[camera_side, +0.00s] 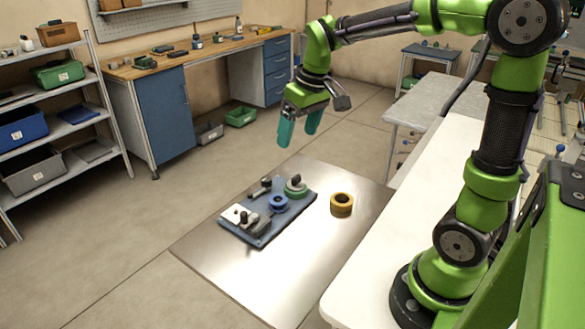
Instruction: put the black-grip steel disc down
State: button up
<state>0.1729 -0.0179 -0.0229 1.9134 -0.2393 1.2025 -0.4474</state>
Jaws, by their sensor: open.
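My gripper (299,130) has two teal fingers spread apart and hangs empty in the air above the far edge of the metal table top. Below it, on the blue-grey board (259,238), a round piece with a dark knob (295,182) sits at the green reel (297,193). This looks like the black-grip steel disc, but it is too small to be sure. A blue reel (279,203) sits in the middle of the board. A yellow tape reel (342,204) lies on the table top to the right of the board.
The board also carries a white plate (231,213) and several small dark fittings on its left part. The metal table top (290,280) is bare in front of the board. A white bench (365,285) adjoins it on the right.

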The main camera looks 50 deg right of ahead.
jog(key=s+a+r+m+t+y, duration=0.1)
jog(key=s+a+t, duration=0.3)
jog(key=s+a, duration=0.5)
jog(key=s+m, duration=0.1)
jog(key=s, duration=0.3)
jog(key=shift+r+m+y, duration=0.25)
jog(key=shift+m+y, duration=0.05)
